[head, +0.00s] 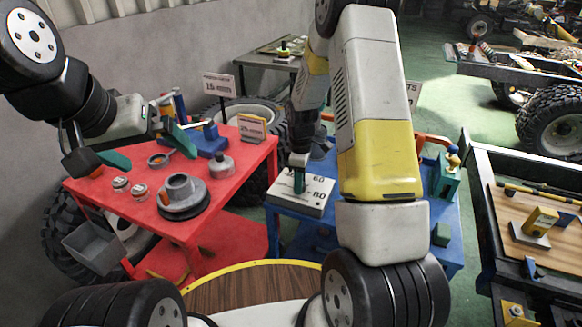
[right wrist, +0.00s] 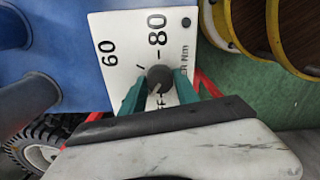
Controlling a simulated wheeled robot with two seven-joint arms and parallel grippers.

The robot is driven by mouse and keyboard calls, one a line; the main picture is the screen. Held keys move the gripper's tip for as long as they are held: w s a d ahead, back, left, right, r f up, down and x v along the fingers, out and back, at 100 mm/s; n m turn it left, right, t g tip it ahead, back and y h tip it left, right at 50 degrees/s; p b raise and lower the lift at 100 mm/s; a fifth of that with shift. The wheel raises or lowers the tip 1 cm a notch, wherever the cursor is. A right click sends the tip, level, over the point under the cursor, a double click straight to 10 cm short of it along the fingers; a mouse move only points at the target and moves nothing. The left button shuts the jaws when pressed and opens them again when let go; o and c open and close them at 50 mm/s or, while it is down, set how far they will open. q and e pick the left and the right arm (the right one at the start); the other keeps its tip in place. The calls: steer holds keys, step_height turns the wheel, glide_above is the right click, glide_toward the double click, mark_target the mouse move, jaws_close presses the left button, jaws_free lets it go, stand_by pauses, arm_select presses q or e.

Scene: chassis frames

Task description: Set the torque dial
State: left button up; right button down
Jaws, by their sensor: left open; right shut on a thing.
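The torque dial is a dark round knob (right wrist: 159,77) on a white plate (right wrist: 112,24) marked 60 and 80, seen in the right wrist view. The white plate (head: 312,207) also shows on the blue table in the head view. My right gripper (right wrist: 159,82) has its green fingers on both sides of the knob and is shut on it. In the head view the right gripper (head: 299,183) points down at the plate, and the knob is hard to make out there. My left gripper (head: 110,162) is open and empty above the left part of the red table.
The red table (head: 212,207) holds a grey round fixture (head: 184,195), a small bottle (head: 222,165), small jars and a blue tool (head: 208,141). Signs reading 15 and 25 stand near it. A cart with a wooden top (head: 537,250) is at the right.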

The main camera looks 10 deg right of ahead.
steer(key=m, duration=0.4)
steer(key=shift+m, duration=0.3)
steer(key=m, duration=0.3)
steer(key=shift+w+m, duration=0.1)
steer(key=shift+m, duration=0.3)
steer(key=m, duration=2)
steer(key=shift+m, duration=0.3)
